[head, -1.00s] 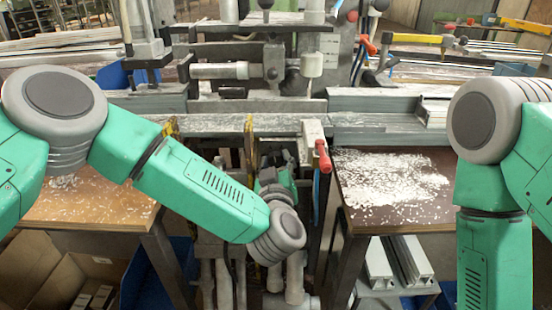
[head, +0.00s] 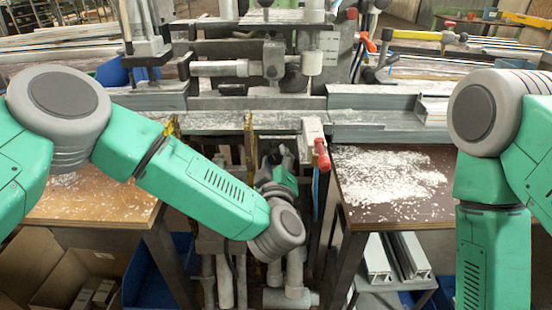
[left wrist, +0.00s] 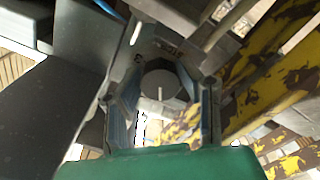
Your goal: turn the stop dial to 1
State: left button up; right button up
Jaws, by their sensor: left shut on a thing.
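The stop dial (left wrist: 161,82) is a dark round knob with a thin pale line on its face, in the middle of the left wrist view. It sits on a grey plate (left wrist: 150,52) with small dark markings, too blurred to read surely. A short white mark stands on the plate above the dial. My left gripper (left wrist: 160,98) is around the dial, one finger on each side, shut on it. In the head view my left gripper (head: 279,162) reaches below the bench's front rail, and the dial is hidden there. My right gripper is out of view; only my right arm shows.
A red-handled lever (head: 322,154) stands just right of my left gripper. A brown worktop (head: 395,190) with pale chips lies to the right, another to the left. Yellow worn bars (left wrist: 262,65) run close by the dial on the right of the wrist view.

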pick_arm(q)
jog(key=shift+s+d+f, duration=0.1)
jog(key=shift+s+f, duration=0.1)
jog(key=shift+f, duration=0.1)
jog(key=o, duration=0.9)
jog(key=shift+w+r, duration=0.1)
jog(key=s, duration=1.2)
